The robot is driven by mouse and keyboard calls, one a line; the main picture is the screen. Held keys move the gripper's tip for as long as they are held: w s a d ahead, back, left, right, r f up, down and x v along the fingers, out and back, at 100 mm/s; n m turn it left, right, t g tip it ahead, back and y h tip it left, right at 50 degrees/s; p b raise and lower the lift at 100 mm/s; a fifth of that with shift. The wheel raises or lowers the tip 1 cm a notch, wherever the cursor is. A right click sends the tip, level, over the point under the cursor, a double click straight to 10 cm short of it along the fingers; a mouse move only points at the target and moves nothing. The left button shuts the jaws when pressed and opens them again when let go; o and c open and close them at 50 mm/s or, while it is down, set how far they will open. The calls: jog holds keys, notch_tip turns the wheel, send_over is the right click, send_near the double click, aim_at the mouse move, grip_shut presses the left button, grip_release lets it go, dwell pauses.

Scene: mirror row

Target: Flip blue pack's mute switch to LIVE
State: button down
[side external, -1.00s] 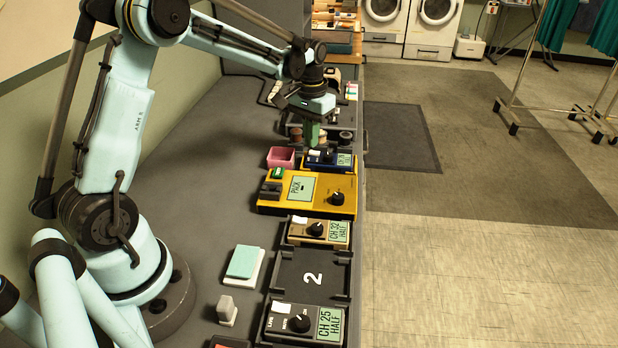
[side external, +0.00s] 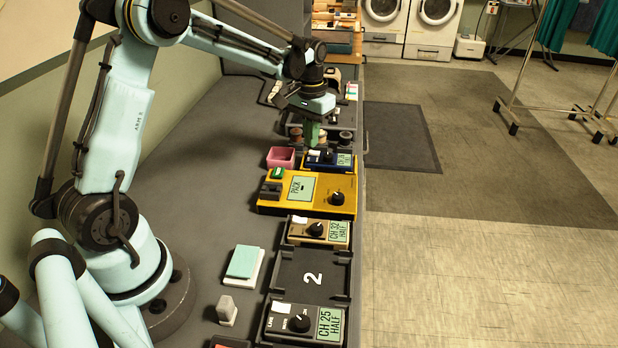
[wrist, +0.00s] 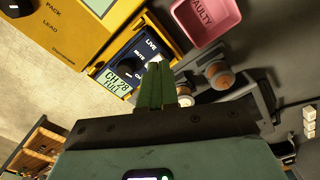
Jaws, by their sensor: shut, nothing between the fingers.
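The blue pack (side external: 318,163) sits in a slot just beyond the yellow unit. In the wrist view the blue pack (wrist: 128,77) shows its dark knob, the words LIVE and MUTE, and a green label reading CH 28 FULL. My gripper (side external: 313,142) points down over the far side of the pack. In the wrist view the green fingers of my gripper (wrist: 155,70) are together and empty, their tips at the pack's edge near a small white part by LIVE. The tips hide part of that area. I cannot tell whether they touch it, nor the switch's position.
The yellow unit (side external: 310,194) stands next to the blue pack. A pink bin (side external: 281,157), marked FAULTY in the wrist view, is close to the left. Brown-topped cylinders (wrist: 218,75) stand close beside the fingers. Tan (side external: 318,231) and black (side external: 303,322) packs lie nearer the camera.

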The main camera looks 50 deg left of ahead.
jog(key=shift+f, duration=0.9)
dwell(0.7)
jog(key=shift+r, duration=3.5)
jog(key=s+d+r+m+t, duration=0.1)
jog(key=s+d+r+t, duration=0.2)
jog(key=s+d+r, duration=0.35)
jog(key=s+d+f+m+t, duration=0.2)
jog(key=s+d+f+t, duration=0.2)
jog(key=s+d, duration=0.3)
jog(key=shift+s, duration=1.05)
